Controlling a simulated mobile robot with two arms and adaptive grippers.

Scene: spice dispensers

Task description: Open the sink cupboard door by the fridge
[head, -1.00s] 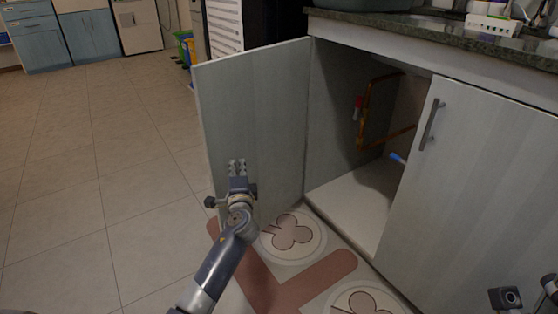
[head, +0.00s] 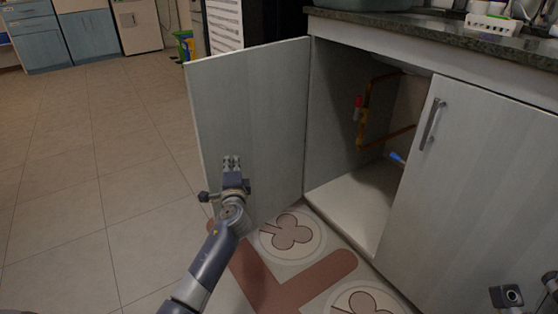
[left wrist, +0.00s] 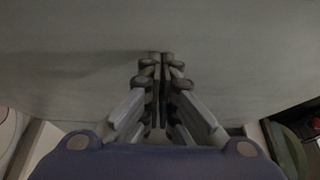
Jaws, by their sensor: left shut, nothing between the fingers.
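The sink cupboard door by the fridge (head: 255,115) stands wide open in the head view, swung out to the left on its hinge side near the cabinet's left wall. My left gripper (head: 231,163) is shut and empty, in front of the door's inner face. In the left wrist view the closed fingers (left wrist: 161,58) point at the pale door panel (left wrist: 80,40), very close to it; I cannot tell whether they touch. The open cupboard interior (head: 350,190) shows pipes with red and blue parts. The right gripper is not clearly shown; only a piece of my right arm shows at bottom right.
The other cupboard door (head: 470,190), with a metal handle (head: 432,124), is shut on the right. A dark countertop (head: 440,35) runs above. A patterned mat (head: 285,275) lies on the floor below. Tiled floor (head: 90,190) is free on the left.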

